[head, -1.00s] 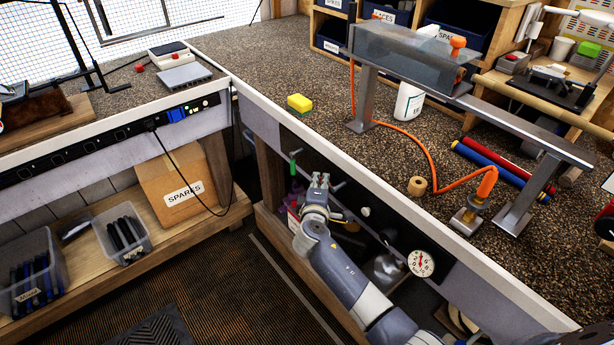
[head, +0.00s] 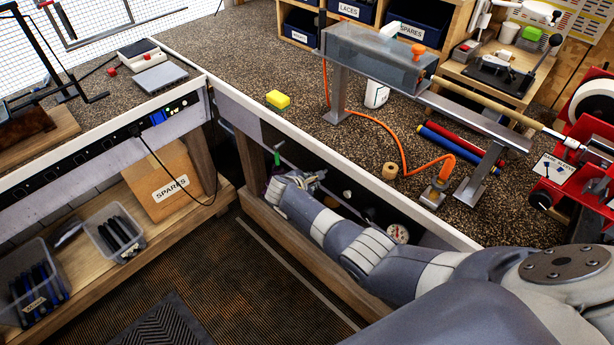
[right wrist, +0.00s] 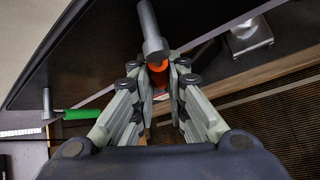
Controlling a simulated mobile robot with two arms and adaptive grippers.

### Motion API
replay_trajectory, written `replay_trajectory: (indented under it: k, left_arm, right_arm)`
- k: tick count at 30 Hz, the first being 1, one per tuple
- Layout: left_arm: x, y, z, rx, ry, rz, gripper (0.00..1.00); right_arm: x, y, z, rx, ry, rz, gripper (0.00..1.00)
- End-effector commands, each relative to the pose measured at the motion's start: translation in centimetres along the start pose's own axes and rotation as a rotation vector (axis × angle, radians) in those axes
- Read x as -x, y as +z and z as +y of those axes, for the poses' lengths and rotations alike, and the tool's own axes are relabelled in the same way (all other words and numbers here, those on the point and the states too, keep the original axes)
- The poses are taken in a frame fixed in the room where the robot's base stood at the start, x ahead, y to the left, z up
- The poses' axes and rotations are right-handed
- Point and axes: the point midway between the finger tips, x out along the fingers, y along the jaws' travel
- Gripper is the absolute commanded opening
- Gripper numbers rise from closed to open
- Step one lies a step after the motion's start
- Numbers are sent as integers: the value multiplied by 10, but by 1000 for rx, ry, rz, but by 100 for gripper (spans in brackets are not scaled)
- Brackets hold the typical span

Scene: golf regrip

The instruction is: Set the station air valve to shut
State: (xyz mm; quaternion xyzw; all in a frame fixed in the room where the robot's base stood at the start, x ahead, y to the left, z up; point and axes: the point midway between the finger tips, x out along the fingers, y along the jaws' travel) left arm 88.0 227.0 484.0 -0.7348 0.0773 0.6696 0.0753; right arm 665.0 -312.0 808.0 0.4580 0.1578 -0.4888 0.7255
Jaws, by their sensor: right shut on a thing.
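Under the bench's front edge, a grey metal valve stub (right wrist: 150,30) comes down into the right wrist view. An orange-red handle (right wrist: 158,66) shows at its end, between the fingertips of my right gripper (right wrist: 160,78). The fingers are closed in on this handle and hide most of it. A second valve with a green handle (right wrist: 76,115) is to the left, apart from the gripper. In the head view my right gripper (head: 308,180) is at the dark panel, right of the green handle (head: 277,158). My left gripper is not in view.
A round white gauge (head: 397,234) sits on the panel beside my right arm. The bench top above carries a yellow sponge (head: 278,99), an orange hose (head: 385,130) and a metal stand (head: 490,125). Open floor (head: 240,290) lies in front.

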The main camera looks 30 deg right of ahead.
Motion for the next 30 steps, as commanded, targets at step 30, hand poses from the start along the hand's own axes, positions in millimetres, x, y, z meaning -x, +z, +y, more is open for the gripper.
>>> replay_trajectory:
  k: [30]
  left_arm:
    - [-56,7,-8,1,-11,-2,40]
  right_arm:
    - [0,7,-25,390,-390,-110,0]
